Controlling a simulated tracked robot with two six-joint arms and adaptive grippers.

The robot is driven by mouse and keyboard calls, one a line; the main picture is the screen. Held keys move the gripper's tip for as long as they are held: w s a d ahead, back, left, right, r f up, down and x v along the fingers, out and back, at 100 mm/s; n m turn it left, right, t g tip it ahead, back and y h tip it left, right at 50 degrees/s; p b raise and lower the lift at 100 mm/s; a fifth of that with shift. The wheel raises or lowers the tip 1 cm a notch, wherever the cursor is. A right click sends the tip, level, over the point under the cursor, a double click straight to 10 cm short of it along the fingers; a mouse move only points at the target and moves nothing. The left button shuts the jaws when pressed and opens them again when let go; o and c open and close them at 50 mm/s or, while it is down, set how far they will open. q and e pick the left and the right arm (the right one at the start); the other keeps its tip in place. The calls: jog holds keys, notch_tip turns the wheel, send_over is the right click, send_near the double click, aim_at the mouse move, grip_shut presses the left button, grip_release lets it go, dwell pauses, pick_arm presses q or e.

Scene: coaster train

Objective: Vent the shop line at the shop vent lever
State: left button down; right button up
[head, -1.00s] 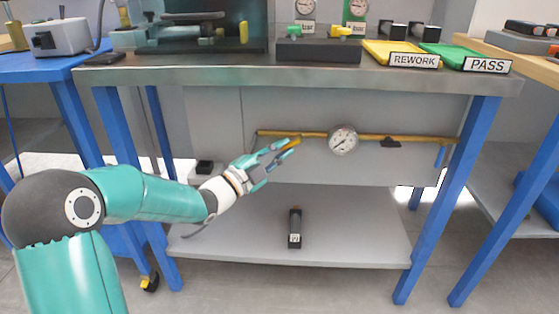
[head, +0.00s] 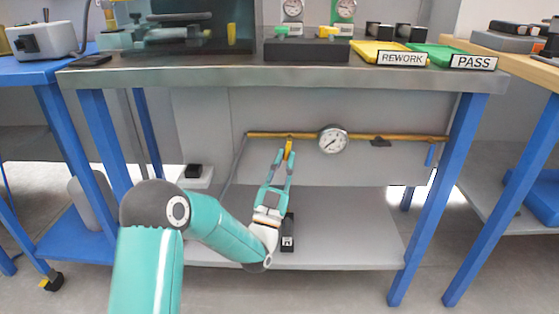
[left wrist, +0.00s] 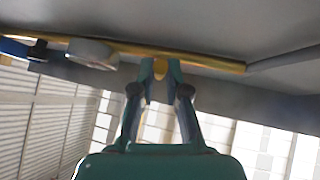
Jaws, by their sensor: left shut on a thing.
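A yellow lever (head: 289,149) hangs down from the brass pipe (head: 365,137) under the steel bench, left of the round gauge (head: 333,140). My left gripper (head: 283,163) reaches up from below and is shut on this lever. In the left wrist view the lever's yellow end (left wrist: 160,68) shows between the fingertips of my left gripper (left wrist: 162,90), close below the pipe (left wrist: 205,62). No label on the lever can be read. My right gripper is not in view.
A black box (head: 288,241) stands on the lower shelf (head: 345,242). Blue bench legs (head: 438,200) bound the space at the sides, with the bench top (head: 220,76) above.

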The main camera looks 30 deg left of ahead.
pick_arm(q)
jog(key=shift+w+d+f+n+g+y, duration=0.1)
jog(key=shift+d+n+g+y, duration=0.05)
jog(key=shift+n+y, duration=0.55)
jog(key=shift+w+d+f+n+g+y, duration=0.1)
jog(key=shift+d+n+y, duration=0.05)
jog(key=shift+n+y, duration=0.55)
jog(key=shift+w+d+n+g+y, duration=0.1)
jog(key=shift+d+n+g+y, duration=0.05)
jog(key=shift+n+y, duration=0.55)
jog(key=shift+n, duration=0.3)
jog(key=c, duration=1.2)
grip_release()
jog(key=shift+r, duration=0.1)
notch_tip(320, 180, up, 10)
jog(key=shift+f, duration=0.1)
